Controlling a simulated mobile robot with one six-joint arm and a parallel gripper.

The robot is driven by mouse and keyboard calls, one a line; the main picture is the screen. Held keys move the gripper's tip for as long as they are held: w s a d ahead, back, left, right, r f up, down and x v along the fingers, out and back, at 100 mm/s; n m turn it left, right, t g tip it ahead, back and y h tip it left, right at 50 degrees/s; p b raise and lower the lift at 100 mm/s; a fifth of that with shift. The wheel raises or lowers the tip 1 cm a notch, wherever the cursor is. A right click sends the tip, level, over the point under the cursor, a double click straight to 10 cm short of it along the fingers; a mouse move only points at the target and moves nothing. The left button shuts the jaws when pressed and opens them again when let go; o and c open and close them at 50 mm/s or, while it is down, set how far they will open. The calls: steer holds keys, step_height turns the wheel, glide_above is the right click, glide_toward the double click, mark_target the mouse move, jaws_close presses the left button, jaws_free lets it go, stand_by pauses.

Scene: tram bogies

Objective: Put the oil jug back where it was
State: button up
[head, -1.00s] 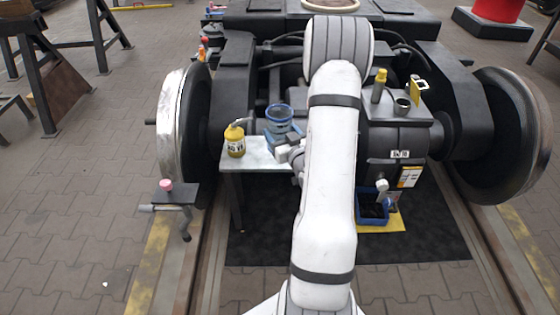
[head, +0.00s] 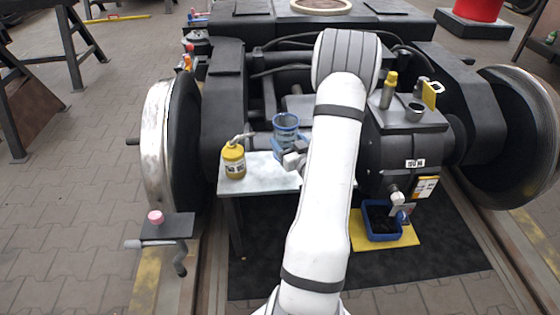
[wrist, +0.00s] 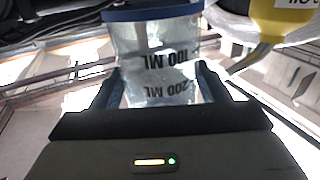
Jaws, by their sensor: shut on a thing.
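The oil jug, a clear measuring jug with blue rim and dark ML marks, shows in the head view (head: 286,127) over the back right of a small pale table (head: 256,170). In the wrist view the jug (wrist: 155,50) stands between both fingers of my gripper (wrist: 153,85), which is shut on it. In the head view my gripper (head: 292,158) is at the jug's near side, partly hidden by my arm. The jug looks upright. I cannot tell whether its bottom touches the table.
A yellow oil can (head: 233,162) stands on the table left of the jug; its yellow body shows in the wrist view (wrist: 283,20). The wheel (head: 166,145) and dark bogie frame (head: 225,100) are close by. A blue tray (head: 382,222) sits on the floor at right.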

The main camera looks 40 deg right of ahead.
steer(key=shift+w+a+f+b, duration=0.15)
steer(key=shift+f+b, duration=0.4)
steer(key=shift+f, duration=1.2)
steer(key=shift+w+a+f+b, duration=0.1)
steer(key=shift+f+b, duration=0.45)
steer(key=shift+f, duration=1.15)
steer(key=shift+f, duration=0.1)
steer(key=shift+f, duration=0.15)
steer(key=o, duration=1.1)
steer(key=shift+c, duration=0.2)
